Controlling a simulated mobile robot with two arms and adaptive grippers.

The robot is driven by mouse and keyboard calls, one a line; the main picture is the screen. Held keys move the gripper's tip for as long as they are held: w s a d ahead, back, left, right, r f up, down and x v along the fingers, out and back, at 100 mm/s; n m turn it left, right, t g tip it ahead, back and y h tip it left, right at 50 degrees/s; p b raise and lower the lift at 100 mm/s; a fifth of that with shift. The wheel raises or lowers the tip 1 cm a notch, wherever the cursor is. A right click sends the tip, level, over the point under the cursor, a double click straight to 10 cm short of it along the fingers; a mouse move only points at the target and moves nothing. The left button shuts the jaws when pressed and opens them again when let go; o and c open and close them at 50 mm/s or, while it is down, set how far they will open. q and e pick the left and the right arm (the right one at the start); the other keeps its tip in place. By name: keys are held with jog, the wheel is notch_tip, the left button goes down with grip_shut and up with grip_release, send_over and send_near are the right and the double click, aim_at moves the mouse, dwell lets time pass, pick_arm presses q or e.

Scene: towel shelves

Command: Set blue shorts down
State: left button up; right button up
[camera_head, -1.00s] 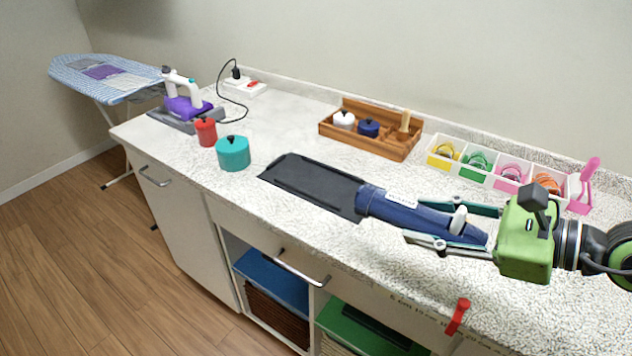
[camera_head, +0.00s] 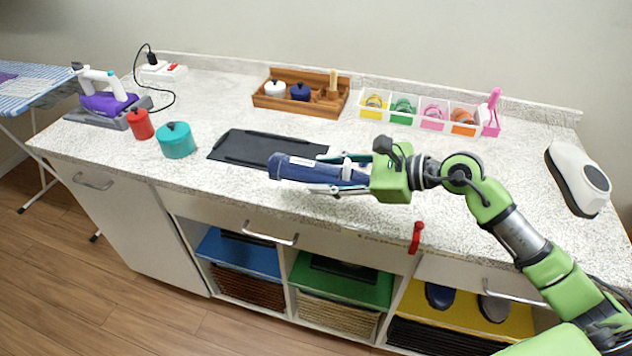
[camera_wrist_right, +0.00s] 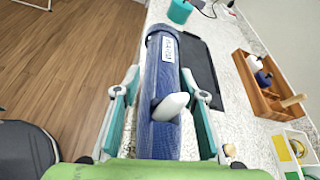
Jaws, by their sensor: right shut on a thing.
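The blue shorts (camera_head: 303,168) are a dark-blue rolled bundle with a white label. My right gripper (camera_head: 338,174) is shut on the bundle, a finger along each side. In the right wrist view the bundle (camera_wrist_right: 161,75) points away between the two fingers (camera_wrist_right: 163,95), with a pale pointed piece on top. The bundle's far end is by the right front end of a flat black board (camera_head: 246,147) on the counter. I cannot tell whether the bundle touches the counter. My left gripper is not in view.
The speckled counter (camera_head: 240,105) holds a teal pot (camera_head: 176,141), a red pot (camera_head: 140,124) and an iron (camera_head: 107,100) at left. A wooden tray (camera_head: 297,108) and a white divided box (camera_head: 390,118) stand behind. A white device (camera_head: 577,178) is at right. A red clip (camera_head: 416,238) hangs at the front edge.

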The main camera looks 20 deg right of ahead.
aim_at(317, 202)
jog(key=w+f, duration=0.1)
jog(key=f, duration=0.1)
jog(key=w+a+f, duration=0.1)
jog(key=w, duration=0.1)
jog(key=shift+f, duration=0.4)
jog(key=f, duration=0.1)
jog(key=f+p, duration=0.1)
jog(key=f, duration=0.1)
jog(key=shift+w+f+p, duration=0.2)
jog(key=shift+f+p, duration=0.05)
jog(key=shift+p, duration=0.05)
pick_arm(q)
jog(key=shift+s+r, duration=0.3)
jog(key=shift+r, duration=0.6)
pick_arm(e)
jog(key=shift+f, duration=0.1)
jog(key=shift+f, duration=0.15)
jog(key=o, duration=1.3)
jog(key=shift+c, duration=0.2)
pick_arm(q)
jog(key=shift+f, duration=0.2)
